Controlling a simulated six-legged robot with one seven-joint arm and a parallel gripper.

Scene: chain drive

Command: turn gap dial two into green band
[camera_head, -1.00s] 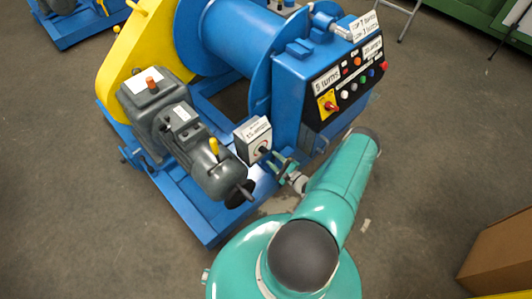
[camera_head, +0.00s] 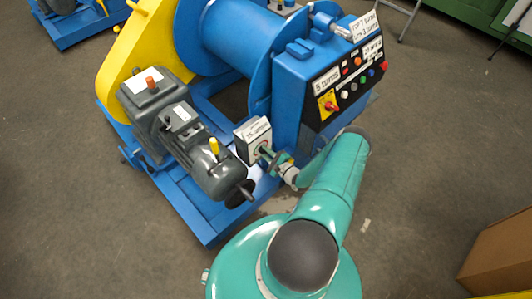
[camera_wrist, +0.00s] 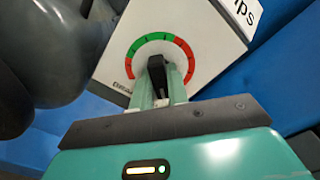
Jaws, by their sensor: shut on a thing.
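The gap dial is a white box face with a ring scale (camera_wrist: 133,52) of green and red bands around a black knob (camera_wrist: 157,72) in the wrist view. Green covers the upper left of the ring; red covers the right side and a lower left part. In the head view the dial box (camera_head: 253,139) stands at the front of the blue machine. My gripper (camera_wrist: 158,92) is shut on the black knob, its green fingers on either side of it. The fingers hide the bottom of the dial. The knob's pointer position is hard to tell.
A grey motor (camera_head: 205,165) with a yellow handle stands just left of the dial box. A control panel (camera_head: 345,90) with buttons and a red-yellow switch is to the right. The blue drum (camera_head: 238,38) is behind. Open floor lies in front.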

